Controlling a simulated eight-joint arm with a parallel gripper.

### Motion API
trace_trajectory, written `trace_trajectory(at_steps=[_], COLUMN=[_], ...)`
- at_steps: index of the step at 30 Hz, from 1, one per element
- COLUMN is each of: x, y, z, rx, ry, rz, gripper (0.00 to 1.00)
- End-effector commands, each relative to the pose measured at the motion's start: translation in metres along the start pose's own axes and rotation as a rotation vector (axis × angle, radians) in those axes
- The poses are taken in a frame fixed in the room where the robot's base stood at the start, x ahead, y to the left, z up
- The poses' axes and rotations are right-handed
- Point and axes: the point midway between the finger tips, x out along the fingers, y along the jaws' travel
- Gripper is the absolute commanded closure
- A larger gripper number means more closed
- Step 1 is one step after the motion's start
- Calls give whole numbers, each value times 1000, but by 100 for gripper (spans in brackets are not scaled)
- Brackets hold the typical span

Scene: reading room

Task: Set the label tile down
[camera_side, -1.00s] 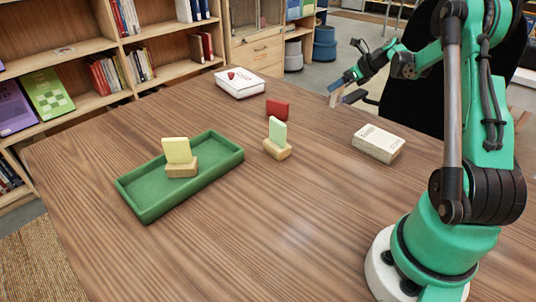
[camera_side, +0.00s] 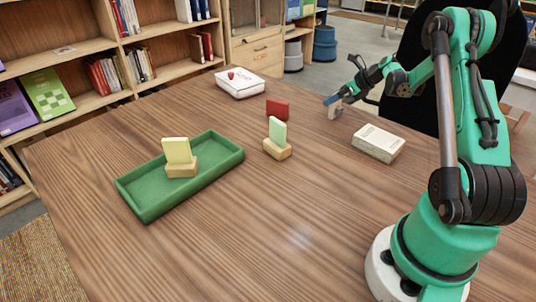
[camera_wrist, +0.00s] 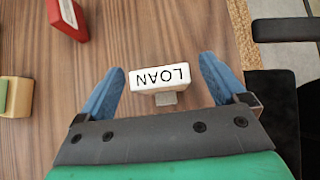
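A white label tile (camera_wrist: 161,77) reading LOAN lies between my fingers in the wrist view, its lettering upside down. A small grey piece (camera_wrist: 166,98) shows just below it. My gripper (camera_wrist: 163,65) is open, with a gap between each blue finger and the tile. In the side view my gripper (camera_side: 333,100) is low at the table's far right edge, and the pale tile (camera_side: 333,112) shows just under its fingertips. It appears to be at the table surface; its contact with the wood is too small to make out.
A green tray (camera_side: 217,168) holds a yellow tile (camera_side: 177,150) in a wooden block. A green tile (camera_side: 277,131) stands in another wooden block (camera_side: 277,150). A red block (camera_side: 277,110), a cream book (camera_side: 379,142) and a white box (camera_side: 240,84) are nearby. The front table (camera_side: 270,240) is clear.

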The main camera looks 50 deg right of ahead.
Motion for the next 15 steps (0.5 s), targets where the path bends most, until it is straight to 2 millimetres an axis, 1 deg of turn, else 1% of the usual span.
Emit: trace_trajectory(at_steps=[4,7,11,15], x=[-2,-13,-37,-68], y=[0,-1,0,0], z=[2,2,2,2], rx=[0,2,3,3], ry=[0,0,0,0], rz=[0,-2,-2,-2], gripper=[9,9,9,9])
